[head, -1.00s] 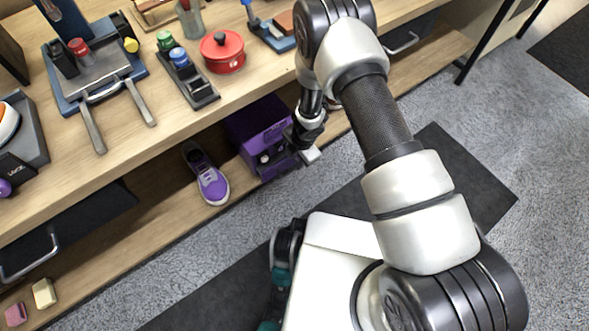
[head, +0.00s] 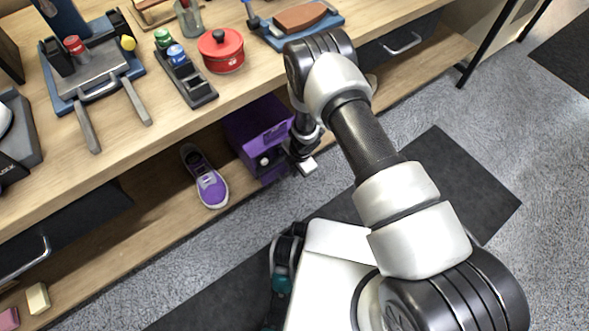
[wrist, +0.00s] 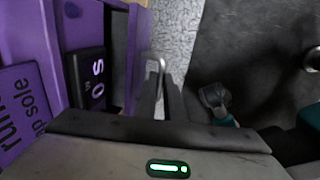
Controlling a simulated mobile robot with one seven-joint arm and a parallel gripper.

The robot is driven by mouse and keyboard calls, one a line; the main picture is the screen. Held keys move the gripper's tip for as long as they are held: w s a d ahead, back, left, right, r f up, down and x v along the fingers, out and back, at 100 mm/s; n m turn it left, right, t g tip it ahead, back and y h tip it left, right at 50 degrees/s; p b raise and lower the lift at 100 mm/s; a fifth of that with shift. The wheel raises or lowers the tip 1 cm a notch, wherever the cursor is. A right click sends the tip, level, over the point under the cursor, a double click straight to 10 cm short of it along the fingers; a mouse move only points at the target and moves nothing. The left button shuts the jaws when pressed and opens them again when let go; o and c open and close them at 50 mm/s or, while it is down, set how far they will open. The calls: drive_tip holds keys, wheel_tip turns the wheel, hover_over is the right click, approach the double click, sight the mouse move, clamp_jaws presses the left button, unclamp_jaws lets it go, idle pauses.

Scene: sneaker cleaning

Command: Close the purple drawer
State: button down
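The purple box with the drawer (head: 252,123) stands on the low shelf under the table, beside a purple sneaker (head: 207,181). The drawer (head: 272,175) is at the box's front, partly hidden by my arm, so how far it sticks out is unclear. My gripper (head: 306,167) is at the right side of the drawer front; contact is unclear.
The tabletop (head: 140,165) overhangs the shelf and carries a red pot (head: 221,51) and several tools. A black handled drawer (head: 65,230) is left of the sneaker. Grey floor (head: 475,125) with a dark mat lies in front.

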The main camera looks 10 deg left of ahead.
drive_tip(key=shift+w+a, duration=0.1)
drive_tip(key=shift+w+a, duration=1.15)
drive_tip(key=shift+a, duration=0.1)
drive_tip(key=c, duration=1.8)
unclamp_jaws()
drive_tip(key=shift+c, duration=0.2)
wheel_tip(320, 180, up, 7)
drive_tip(key=p, duration=0.3)
drive_tip(key=shift+s+d+r, duration=0.2)
drive_tip(key=shift+s+d, duration=0.25)
drive_tip(key=shift+s+d, duration=0.1)
